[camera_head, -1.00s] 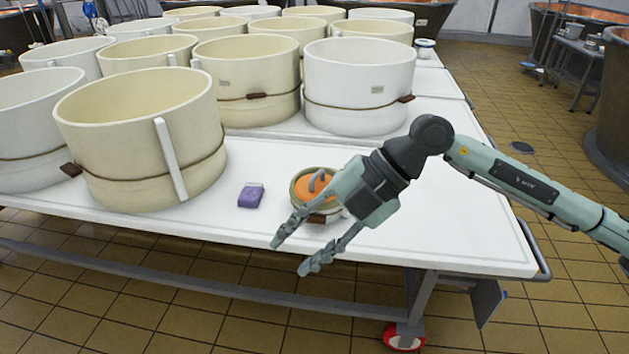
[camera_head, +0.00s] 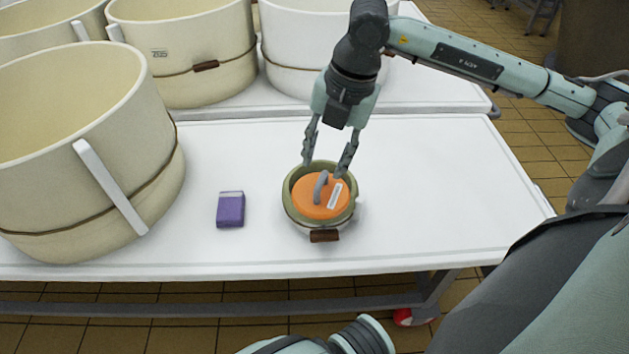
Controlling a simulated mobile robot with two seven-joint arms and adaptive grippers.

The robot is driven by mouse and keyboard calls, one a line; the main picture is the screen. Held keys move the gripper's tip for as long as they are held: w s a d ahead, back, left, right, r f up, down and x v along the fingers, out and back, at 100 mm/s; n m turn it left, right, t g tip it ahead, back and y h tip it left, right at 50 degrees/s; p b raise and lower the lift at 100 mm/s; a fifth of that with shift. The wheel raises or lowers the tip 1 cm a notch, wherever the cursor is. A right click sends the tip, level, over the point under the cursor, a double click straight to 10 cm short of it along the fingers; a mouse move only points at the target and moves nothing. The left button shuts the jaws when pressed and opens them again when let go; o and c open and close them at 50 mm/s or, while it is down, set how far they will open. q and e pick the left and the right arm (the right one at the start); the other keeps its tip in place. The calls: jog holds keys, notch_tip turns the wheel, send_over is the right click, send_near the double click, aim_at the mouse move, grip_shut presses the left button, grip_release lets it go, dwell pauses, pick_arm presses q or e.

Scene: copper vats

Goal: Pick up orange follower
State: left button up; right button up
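My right gripper (camera_head: 327,168) points down at the back rim of the mould. Its two fingers are spread apart with nothing between them, behind and above the handle in the picture. Whether the fingertips touch the rim I cannot tell. My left gripper is not in view; an arm part of mine shows at the bottom.
A purple block (camera_head: 231,210) lies on the white table (camera_head: 432,200), left of the mould. A large cream mould (camera_head: 60,150) stands at the left. More large moulds, such as a cream one (camera_head: 190,60), stand behind. The table right of the small mould is clear.

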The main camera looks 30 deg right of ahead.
aim_at(320, 185)
jog(key=f, duration=0.6)
jog(key=shift+w+a, duration=0.15)
jog(key=shift+a, duration=0.2)
jog(key=shift+c, duration=0.6)
grip_shut()
